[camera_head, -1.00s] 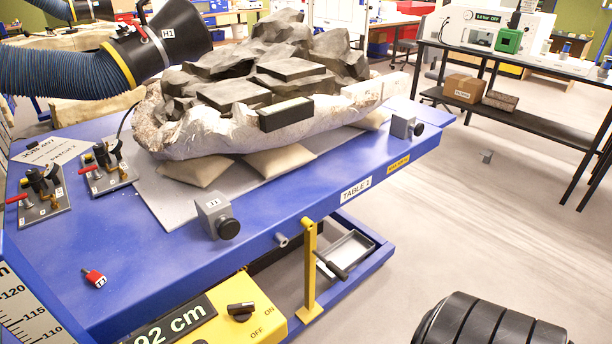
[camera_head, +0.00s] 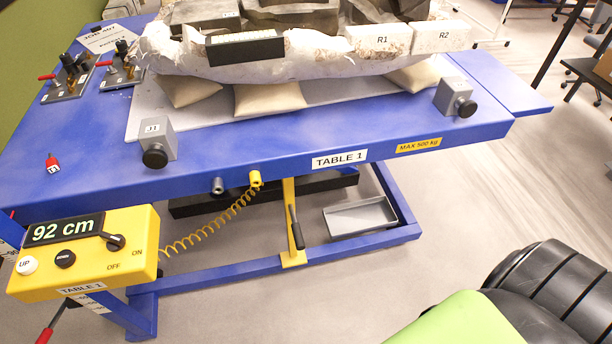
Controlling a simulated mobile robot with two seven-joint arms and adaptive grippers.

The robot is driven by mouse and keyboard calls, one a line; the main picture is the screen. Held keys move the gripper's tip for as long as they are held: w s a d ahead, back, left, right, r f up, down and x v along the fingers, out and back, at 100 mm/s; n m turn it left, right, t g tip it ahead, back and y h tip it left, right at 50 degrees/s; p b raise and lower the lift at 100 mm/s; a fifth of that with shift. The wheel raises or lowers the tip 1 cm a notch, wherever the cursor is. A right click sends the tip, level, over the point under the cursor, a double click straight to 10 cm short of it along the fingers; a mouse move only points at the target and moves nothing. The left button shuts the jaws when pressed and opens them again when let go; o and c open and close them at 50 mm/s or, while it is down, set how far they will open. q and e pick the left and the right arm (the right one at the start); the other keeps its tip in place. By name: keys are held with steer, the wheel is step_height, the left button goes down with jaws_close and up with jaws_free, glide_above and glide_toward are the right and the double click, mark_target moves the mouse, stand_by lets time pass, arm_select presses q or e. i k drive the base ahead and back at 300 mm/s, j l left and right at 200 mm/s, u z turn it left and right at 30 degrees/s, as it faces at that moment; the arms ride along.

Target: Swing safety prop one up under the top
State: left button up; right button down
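The yellow prop bar (camera_head: 289,215) stands upright under Table 1, its foot on the blue lower rail (camera_head: 340,246). Its upper part passes behind the front edge of the blue tabletop (camera_head: 240,148). I cannot tell whether its end touches the underside. A black-handled lever (camera_head: 297,232) is beside the bar. No number shows on the bar.
A yellow control box (camera_head: 85,262) reads 92 cm, with a coiled yellow cord (camera_head: 215,232) running to the tabletop edge. A grey tray (camera_head: 360,217) sits low at the right. A jacketed fossil (camera_head: 300,62) rests on top.

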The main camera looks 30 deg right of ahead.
mark_target(296, 240)
steer(key=k+l, duration=0.1)
steer(key=l, duration=0.3)
steer(key=k+l, duration=0.1)
steer(key=l, duration=0.65)
steer(key=k+l, duration=0.15)
steer(key=l, duration=0.25)
